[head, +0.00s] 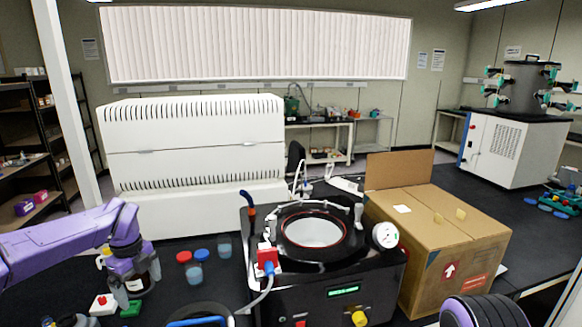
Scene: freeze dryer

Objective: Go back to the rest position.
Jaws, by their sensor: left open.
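My left arm comes in from the left edge with its purple links. My left gripper (136,282) points down over the left part of the dark bench and is open. My right gripper is not in view; only a purple and black ribbed part, likely of my right arm, shows at the bottom right.
A black freeze dryer (330,290) with an open round chamber stands in the middle. A cardboard box (450,235) stands right of it. Small cups (195,274) and red and blue lids (202,255) lie left of it. A large white machine (200,150) stands behind.

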